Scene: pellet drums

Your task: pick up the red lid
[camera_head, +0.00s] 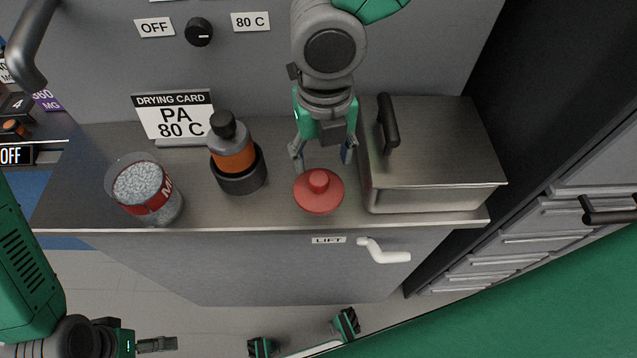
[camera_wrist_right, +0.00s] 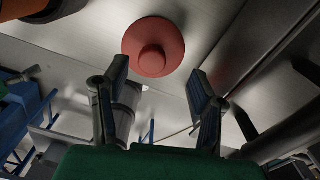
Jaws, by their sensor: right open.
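The red lid (camera_head: 318,199) is a round disc with a raised knob, lying on the steel counter near its front edge. It also shows in the right wrist view (camera_wrist_right: 153,47), apart from the fingertips. My right gripper (camera_head: 323,156) is open and empty. Its fingers point down, just behind the lid in the head view. In the right wrist view the two fingers (camera_wrist_right: 159,80) are spread wide, with the lid beyond the gap. My left gripper (camera_head: 157,345) is partly visible low at the left, far from the lid; its finger opening is unclear.
A steel box (camera_head: 435,187) with a black handle stands close to the right of the lid. An orange bottle (camera_head: 233,152) in a black holder and a clear pellet jar (camera_head: 145,190) stand left. A card (camera_head: 172,117) is behind them. A white lift handle (camera_head: 385,252) projects below the counter.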

